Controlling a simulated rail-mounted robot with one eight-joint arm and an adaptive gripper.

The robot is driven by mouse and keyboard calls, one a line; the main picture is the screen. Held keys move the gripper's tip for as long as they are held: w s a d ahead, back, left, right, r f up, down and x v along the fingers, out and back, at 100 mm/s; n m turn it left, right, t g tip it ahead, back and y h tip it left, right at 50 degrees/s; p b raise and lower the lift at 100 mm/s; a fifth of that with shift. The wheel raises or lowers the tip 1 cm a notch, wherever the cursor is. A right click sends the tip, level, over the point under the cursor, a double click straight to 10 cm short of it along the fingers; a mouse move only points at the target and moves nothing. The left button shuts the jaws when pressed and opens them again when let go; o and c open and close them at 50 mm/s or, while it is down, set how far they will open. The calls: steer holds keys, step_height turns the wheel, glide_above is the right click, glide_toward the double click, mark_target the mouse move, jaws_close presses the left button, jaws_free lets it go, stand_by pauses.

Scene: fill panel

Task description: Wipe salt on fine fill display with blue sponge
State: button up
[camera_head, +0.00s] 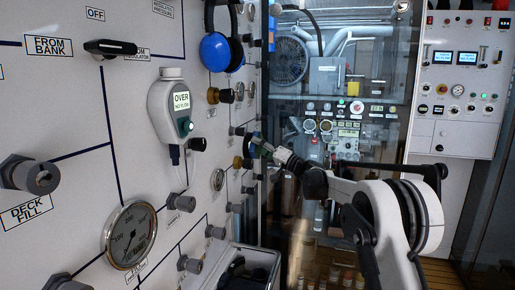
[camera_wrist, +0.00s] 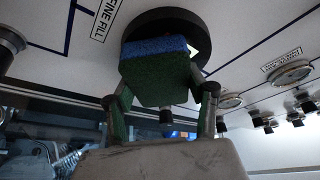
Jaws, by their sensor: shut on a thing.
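The sponge (camera_wrist: 155,80) has a blue layer and a dark green layer. In the wrist view it sits between the two fingers of my gripper (camera_wrist: 160,105), which is shut on it. The sponge's blue side faces the fine fill display (camera_wrist: 165,17), a round dark-rimmed gauge beside the FINE FILL label. The sponge hides most of the gauge face; a small white patch shows at its right. I cannot tell whether the sponge touches the face or whether salt is there. In the head view my gripper (camera_head: 266,149) is at the panel, small and partly hidden.
The white panel (camera_head: 80,110) carries protruding valves, a large gauge (camera_head: 130,235), a handheld OVER readout (camera_head: 171,110) and blue headphones (camera_head: 220,48). An open bin (camera_head: 246,270) stands below. A glass-fronted equipment cabinet (camera_head: 340,120) is behind my arm.

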mark_target(249, 146)
steer(key=shift+w+d, duration=0.15)
steer(key=shift+w, duration=0.8)
steer(key=shift+s+a+b, duration=0.25)
steer(key=shift+s+b, duration=0.1)
steer(key=shift+s, duration=0.85)
steer(key=shift+s+a+b, duration=0.3)
steer(key=shift+s+b, duration=0.05)
steer(key=shift+s, duration=0.8)
steer(key=shift+s+a+b, duration=0.25)
steer(key=shift+s+b, duration=0.1)
steer(key=shift+s, duration=0.85)
steer(key=shift+d, duration=0.15)
steer(key=shift+s+d+b, duration=0.1)
steer(key=shift+s+d, duration=0.1)
steer(key=shift+d, duration=0.7)
steer(key=shift+s+d+b, duration=0.1)
steer(key=shift+s+d, duration=0.1)
steer(key=shift+d, duration=0.75)
steer(key=shift+s+d+b, duration=0.1)
steer(key=shift+s+d, duration=0.1)
steer(key=shift+d, duration=0.7)
steer(key=shift+d, duration=0.1)
steer(key=shift+s+d, duration=0.2)
steer(key=shift+d, duration=0.5)
steer(key=shift+s+d, duration=0.15)
steer(key=shift+d, duration=0.55)
